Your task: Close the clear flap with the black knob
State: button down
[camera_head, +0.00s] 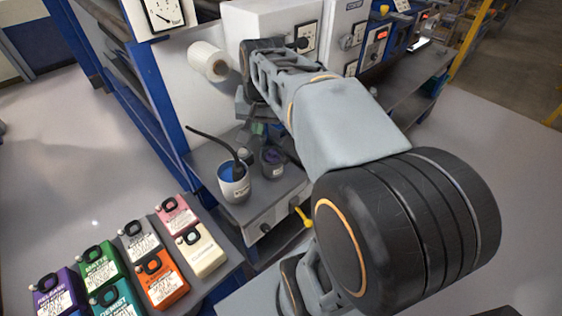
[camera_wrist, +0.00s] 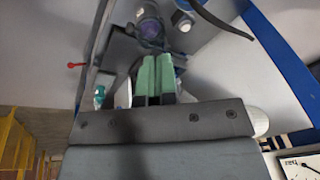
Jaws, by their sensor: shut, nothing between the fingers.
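I cannot make out the clear flap for certain in either view. A small black knob-like part (camera_head: 302,43) shows on the white box (camera_head: 270,22) at the top of the head view, just right of my wrist. My gripper (camera_wrist: 156,75) has green fingers, pressed together with nothing between them. In the head view the gripper (camera_head: 259,129) is partly hidden behind my arm, above the cups on the machine's ledge. It is below the white box and apart from the knob-like part.
A white roll (camera_head: 209,61) sticks out left of my arm. A blue-rimmed cup (camera_head: 234,187) with a black stick and a grey cup (camera_head: 272,164) stand on the ledge. Clear floor lies at the right.

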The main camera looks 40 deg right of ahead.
aim_at(275, 154)
jog(key=w+d+f+m+g+y+b, duration=0.1)
jog(key=w+d+f+m+b, duration=0.3)
jog(key=d, duration=0.4)
jog(key=w+d+f+m+g+y+b, duration=0.1)
jog(key=w+d+f+m+g+b, duration=0.15)
jog(key=d+f+m, duration=0.45)
jog(key=f, duration=0.3)
jog(key=f+n+p, duration=0.1)
jog(key=f, duration=0.3)
jog(key=f+n+t, duration=0.1)
jog(key=f, duration=0.2)
jog(key=shift+w+a+f, duration=0.1)
jog(key=shift+a+f, duration=0.15)
jog(key=shift+a+f+p, duration=0.15)
jog(key=shift+f+p, duration=0.15)
jog(key=shift+f, duration=0.7)
jog(key=shift+s+f+b, duration=0.25)
jog(key=shift+s+f, duration=0.05)
jog(key=shift+f, duration=0.2)
jog(key=shift+s+f+b, duration=0.25)
jog(key=shift+f, duration=0.25)
jog(key=shift+r, duration=0.1)
